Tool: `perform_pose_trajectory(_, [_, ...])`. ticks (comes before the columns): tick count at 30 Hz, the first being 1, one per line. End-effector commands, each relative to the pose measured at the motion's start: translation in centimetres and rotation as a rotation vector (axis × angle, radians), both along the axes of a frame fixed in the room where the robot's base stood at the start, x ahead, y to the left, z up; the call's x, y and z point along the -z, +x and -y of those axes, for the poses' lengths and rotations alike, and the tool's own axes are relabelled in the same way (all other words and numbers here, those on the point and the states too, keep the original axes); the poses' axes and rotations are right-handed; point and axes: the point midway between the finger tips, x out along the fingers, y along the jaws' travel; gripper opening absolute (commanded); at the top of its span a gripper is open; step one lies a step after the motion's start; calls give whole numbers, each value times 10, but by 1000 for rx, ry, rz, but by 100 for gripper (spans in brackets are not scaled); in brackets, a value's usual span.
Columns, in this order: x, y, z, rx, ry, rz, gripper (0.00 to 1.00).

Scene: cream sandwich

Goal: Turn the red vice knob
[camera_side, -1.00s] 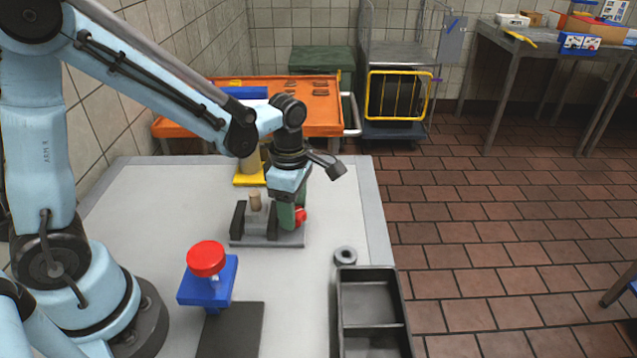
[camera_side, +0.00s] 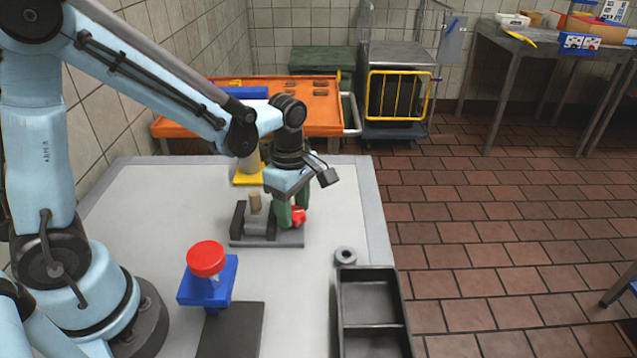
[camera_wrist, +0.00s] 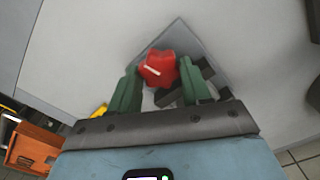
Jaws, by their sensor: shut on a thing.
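The red vice knob (camera_side: 298,215) is at the right end of the grey vice (camera_side: 262,238) on the white table. In the wrist view the knob (camera_wrist: 158,68) has a pale mark line and sits between my two green fingers. My gripper (camera_side: 291,217) points down over the vice's right side and is shut on the knob. The fingers hide part of the knob in the side view.
A red-topped blue stand (camera_side: 207,262) is in front, beside a dark plate (camera_side: 230,332). A grey ring (camera_side: 346,255) and a dark two-compartment tray (camera_side: 371,304) are at right. A yellow-based cylinder (camera_side: 249,175) is behind the vice. The table's right edge is close.

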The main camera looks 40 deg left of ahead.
Motion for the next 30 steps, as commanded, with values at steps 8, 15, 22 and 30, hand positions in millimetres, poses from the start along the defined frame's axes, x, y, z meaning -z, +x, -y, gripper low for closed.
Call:
perform_pose_trajectory(8, [0, 0, 0, -1, 0, -1, 73])
perform_pose_trajectory(15, [0, -1, 0, -12, 0, -4, 73])
perform_pose_trajectory(22, [0, -1, 0, -153, 0, -4, 73])
perform_pose_trajectory(30, [-26, -1, 0, -284, 0, -1, 73])
